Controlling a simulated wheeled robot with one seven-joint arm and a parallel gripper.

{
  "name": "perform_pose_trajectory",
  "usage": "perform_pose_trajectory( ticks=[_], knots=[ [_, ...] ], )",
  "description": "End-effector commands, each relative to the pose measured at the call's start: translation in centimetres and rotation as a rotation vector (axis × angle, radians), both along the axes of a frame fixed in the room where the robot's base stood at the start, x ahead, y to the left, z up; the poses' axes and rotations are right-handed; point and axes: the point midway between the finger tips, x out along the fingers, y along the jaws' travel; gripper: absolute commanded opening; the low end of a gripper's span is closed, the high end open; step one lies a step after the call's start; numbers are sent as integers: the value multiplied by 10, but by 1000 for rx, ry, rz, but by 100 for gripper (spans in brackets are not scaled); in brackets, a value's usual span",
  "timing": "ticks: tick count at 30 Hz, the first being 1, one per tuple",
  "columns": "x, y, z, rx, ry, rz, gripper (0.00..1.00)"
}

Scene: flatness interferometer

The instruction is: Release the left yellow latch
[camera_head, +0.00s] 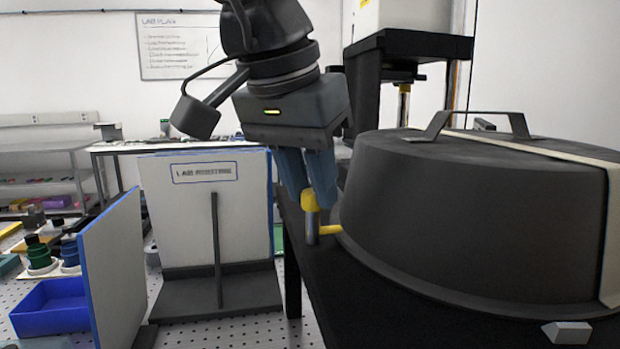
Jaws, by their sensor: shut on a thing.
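The yellow latch (309,200) stands at the left edge of the large dark round cover (455,215). It has a yellow knob on a grey post, and a short yellow arm reaches right to the cover's rim. My gripper (311,190) comes down from above with its blue fingers at the yellow knob, shut on it. The fingers hide the upper part of the knob. The cover has a dark handle on top and a pale strap over its right side.
A white board with a blue edge (110,270) and a sign board on a stand (178,215) are at the left. A blue bin (50,308) is at the far left. A small grey block (567,332) is by the cover's front right rim.

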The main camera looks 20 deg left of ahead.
Motion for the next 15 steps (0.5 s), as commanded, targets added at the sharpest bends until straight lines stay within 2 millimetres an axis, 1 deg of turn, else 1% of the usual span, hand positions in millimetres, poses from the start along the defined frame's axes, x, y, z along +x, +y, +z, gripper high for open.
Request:
perform_pose_trajectory(
  ticks=[8, 15],
  knots=[
    [0, 1, 0, -1, 0, -108, 0],
    [0, 3, 1, -1, 0, -307, 0]
  ],
)
